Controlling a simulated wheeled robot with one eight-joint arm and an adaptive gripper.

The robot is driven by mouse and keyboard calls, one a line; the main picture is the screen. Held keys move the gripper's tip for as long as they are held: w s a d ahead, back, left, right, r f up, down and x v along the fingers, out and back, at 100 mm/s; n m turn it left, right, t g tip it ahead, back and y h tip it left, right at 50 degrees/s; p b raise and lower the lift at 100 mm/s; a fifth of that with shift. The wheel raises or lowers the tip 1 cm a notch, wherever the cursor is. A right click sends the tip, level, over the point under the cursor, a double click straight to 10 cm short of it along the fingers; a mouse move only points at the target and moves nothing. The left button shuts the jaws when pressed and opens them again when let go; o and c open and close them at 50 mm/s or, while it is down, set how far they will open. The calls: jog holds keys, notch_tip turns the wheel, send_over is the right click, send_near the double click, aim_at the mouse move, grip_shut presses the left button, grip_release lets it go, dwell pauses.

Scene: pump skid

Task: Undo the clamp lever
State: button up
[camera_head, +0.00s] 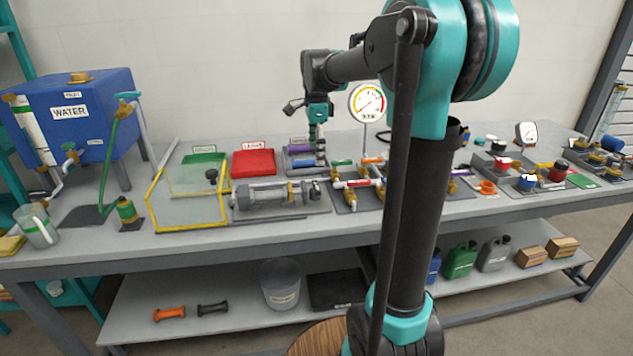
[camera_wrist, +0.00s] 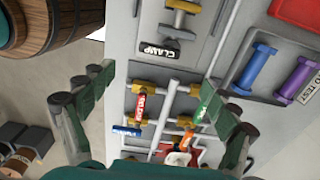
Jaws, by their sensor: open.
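The clamp unit (camera_head: 275,195) lies on a grey plate on the bench, left of the pipework in the head view. It has a metal cylinder, rods and a brass-coloured part. In the wrist view, part of the clamp (camera_wrist: 180,18) shows at the top, cut off by the edge, above a CLAMP label (camera_wrist: 160,50). I cannot pick out its lever clearly. My gripper (camera_head: 317,138) points down over the bench in the head view. In the wrist view my gripper (camera_wrist: 158,82) is open and empty, its fingers apart, with the label between and beyond them.
Pipework with red (camera_wrist: 141,106) and blue handles lies below the clamp in the wrist view. A tray of blue and purple cylinders (camera_wrist: 258,65) is to the right. A gauge (camera_head: 367,102), yellow frame (camera_head: 188,229) and blue water tank (camera_head: 75,120) also stand on the bench.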

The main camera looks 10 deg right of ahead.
aim_at(317, 186)
notch_tip(317, 186, down, 10)
jog(key=shift+f, duration=0.15)
jog(key=shift+c, duration=0.5)
jog(key=c, duration=1.1)
jog(key=shift+o, duration=0.2)
